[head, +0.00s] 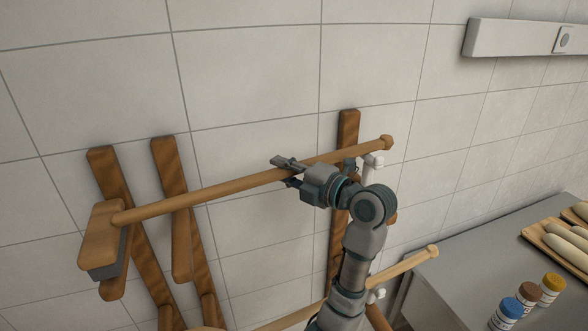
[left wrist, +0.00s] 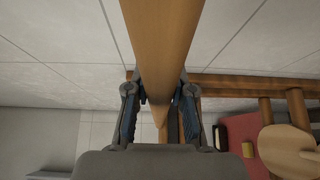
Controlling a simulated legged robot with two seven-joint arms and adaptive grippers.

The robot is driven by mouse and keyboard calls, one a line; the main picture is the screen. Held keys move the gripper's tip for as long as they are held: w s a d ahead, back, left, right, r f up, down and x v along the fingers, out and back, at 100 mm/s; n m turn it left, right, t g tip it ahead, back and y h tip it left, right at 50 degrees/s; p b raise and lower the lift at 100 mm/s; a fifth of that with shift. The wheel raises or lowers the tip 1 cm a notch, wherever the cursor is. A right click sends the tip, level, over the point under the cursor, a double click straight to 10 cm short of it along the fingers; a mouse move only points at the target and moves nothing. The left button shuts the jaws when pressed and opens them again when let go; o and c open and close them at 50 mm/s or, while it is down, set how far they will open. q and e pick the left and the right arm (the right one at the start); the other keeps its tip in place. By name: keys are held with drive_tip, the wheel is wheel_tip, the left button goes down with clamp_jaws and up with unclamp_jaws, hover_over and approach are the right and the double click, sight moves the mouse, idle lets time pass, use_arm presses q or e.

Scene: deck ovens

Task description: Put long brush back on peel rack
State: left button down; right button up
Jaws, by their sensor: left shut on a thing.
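The long brush has a wooden handle (head: 215,190) and a block head (head: 102,238) with dark bristles at the left end. My left gripper (head: 287,172) is shut on the handle around its middle and holds it nearly level, rising to the right. In the left wrist view the handle (left wrist: 162,45) runs between the two fingers (left wrist: 160,100). The peel rack has wooden uprights (head: 348,135) against the tiled wall and a white hook (head: 372,162) near the handle's right end. I cannot tell whether the handle touches the hook. My right gripper is not in view.
Other wooden rack pieces (head: 172,200) lean at the left. A lower wooden pole (head: 403,265) lies near another white hook (head: 376,294). A grey counter (head: 450,265) at the right bears a tray of dough and several jars (head: 530,293). A wall fixture (head: 515,38) is at upper right.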

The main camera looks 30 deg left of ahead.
use_arm(q)
drive_tip(key=shift+s+a, duration=0.1)
drive_tip(key=shift+a, duration=0.55)
drive_tip(key=c, duration=0.9)
unclamp_jaws()
drive_tip(key=shift+a+f, duration=0.1)
drive_tip(key=shift+a, duration=0.2)
drive_tip(key=shift+d, duration=0.75)
drive_tip(key=shift+s+d+r, duration=0.1)
drive_tip(key=shift+s+d, duration=0.15)
drive_tip(key=shift+d, duration=1.75)
drive_tip(key=shift+s+d+r, duration=0.1)
drive_tip(key=shift+s+d, duration=0.2)
drive_tip(key=shift+d, duration=1.75)
drive_tip(key=shift+s+d, duration=0.25)
drive_tip(key=shift+d, duration=1.75)
